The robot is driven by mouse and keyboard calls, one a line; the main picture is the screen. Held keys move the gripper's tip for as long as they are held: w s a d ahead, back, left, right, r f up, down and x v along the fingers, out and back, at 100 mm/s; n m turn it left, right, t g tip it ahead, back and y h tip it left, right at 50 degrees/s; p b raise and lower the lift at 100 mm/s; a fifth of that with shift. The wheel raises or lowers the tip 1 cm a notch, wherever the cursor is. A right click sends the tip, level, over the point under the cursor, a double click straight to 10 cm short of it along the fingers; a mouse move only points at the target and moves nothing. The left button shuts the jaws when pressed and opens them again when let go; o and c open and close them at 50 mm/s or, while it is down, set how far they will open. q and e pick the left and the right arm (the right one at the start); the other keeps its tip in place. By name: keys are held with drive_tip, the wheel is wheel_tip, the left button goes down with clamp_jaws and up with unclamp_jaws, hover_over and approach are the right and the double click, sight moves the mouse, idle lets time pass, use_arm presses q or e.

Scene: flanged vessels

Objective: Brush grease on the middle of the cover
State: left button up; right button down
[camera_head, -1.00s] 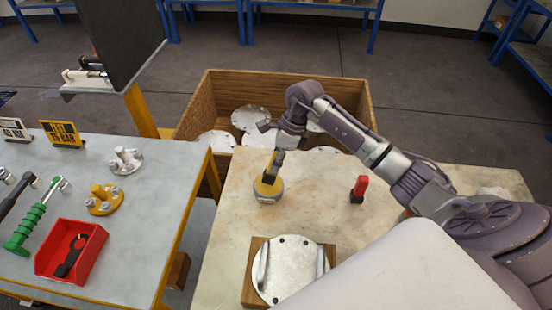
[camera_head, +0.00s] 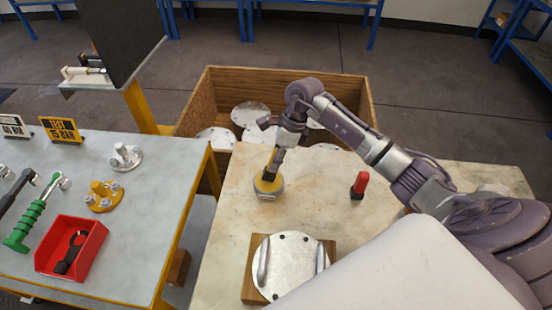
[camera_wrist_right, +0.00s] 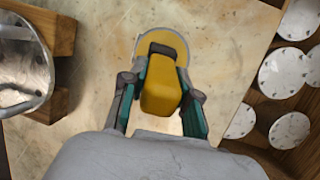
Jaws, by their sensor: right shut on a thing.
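The cover (camera_head: 291,268) is a round grey metal plate with two bar handles and small dark holes, lying on a wooden block. Part of it also shows at the left of the wrist view (camera_wrist_right: 22,68). A round grease pot (camera_head: 268,188) with yellow contents stands on the pale table, beyond the cover. My right gripper (camera_head: 277,158) is above the pot, its fingers shut on the yellow brush handle (camera_wrist_right: 160,98). The brush points down at the pot (camera_wrist_right: 146,42); its bristles are hidden, so I cannot tell how deep they are. My left gripper is not in view.
A red-and-black tool (camera_head: 359,186) stands on the table to the right. A wooden crate (camera_head: 205,108) with several metal discs is behind. The left bench (camera_head: 140,225) holds a red tray (camera_head: 92,262), a green tool and flanges. The table between pot and cover is clear.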

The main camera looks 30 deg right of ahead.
sight(275, 151)
drive_tip(key=shift+f+b, duration=0.35)
drive_tip(key=shift+f, duration=0.1)
idle(1.6)
drive_tip(key=shift+r+p, duration=1.8)
drive_tip(key=shift+r, duration=1.8)
